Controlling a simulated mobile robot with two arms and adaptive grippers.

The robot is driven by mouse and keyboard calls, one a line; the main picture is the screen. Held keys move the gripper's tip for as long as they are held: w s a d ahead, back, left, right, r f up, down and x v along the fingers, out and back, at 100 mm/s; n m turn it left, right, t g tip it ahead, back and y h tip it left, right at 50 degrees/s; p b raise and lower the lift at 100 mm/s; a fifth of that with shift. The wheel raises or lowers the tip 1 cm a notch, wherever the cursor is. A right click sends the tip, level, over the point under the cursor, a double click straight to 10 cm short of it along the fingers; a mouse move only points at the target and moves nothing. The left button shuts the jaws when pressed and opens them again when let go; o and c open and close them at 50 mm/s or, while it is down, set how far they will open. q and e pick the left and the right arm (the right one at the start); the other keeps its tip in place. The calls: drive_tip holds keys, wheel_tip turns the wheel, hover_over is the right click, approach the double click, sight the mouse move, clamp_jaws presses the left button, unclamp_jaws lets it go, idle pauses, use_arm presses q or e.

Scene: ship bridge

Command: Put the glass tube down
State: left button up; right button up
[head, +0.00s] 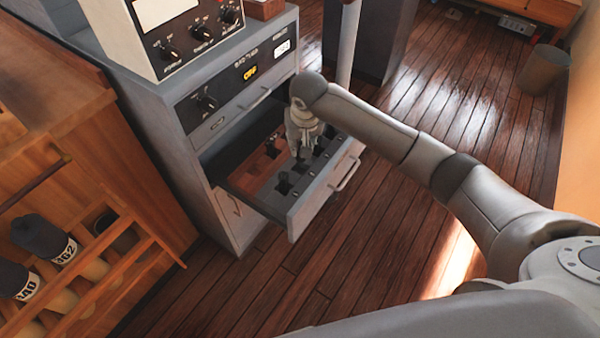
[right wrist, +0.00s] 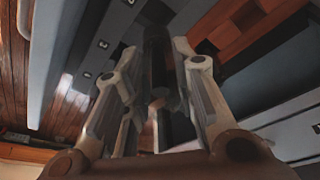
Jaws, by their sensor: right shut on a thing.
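My right gripper (head: 300,148) points down into the open grey drawer (head: 322,196) of the metal cabinet. In the right wrist view the gripper (right wrist: 160,65) is shut on the glass tube (right wrist: 156,60), which looks like a dark cylinder between the two fingers. In the head view the gripper mostly hides the tube. The drawer holds a grey panel (head: 268,192) with a row of dark cut-out slots. I cannot tell whether the tube's lower end is in a slot or above it. My left gripper is not in view.
The grey cabinet (head: 225,215) carries a dial instrument (head: 195,45) on top. A reddish wooden section (head: 258,163) fills the drawer's far left part. A wooden rack (head: 125,230) with capped items stands at left. A grey post (head: 347,45) stands behind the drawer.

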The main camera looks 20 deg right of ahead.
sight(301, 159)
drive_tip(key=x, duration=0.3)
drive_tip(key=shift+s+f, duration=0.15)
drive_tip(key=shift+s, duration=0.1)
drive_tip(key=shift+f, duration=0.3)
wheel_tip(301, 159, down, 3)
drive_tip(key=shift+s+r, duration=0.1)
drive_tip(key=shift+f, duration=0.45)
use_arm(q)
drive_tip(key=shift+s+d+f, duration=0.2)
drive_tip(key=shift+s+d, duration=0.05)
use_arm(e)
drive_tip(key=shift+f, duration=0.1)
drive_tip(key=o, duration=1)
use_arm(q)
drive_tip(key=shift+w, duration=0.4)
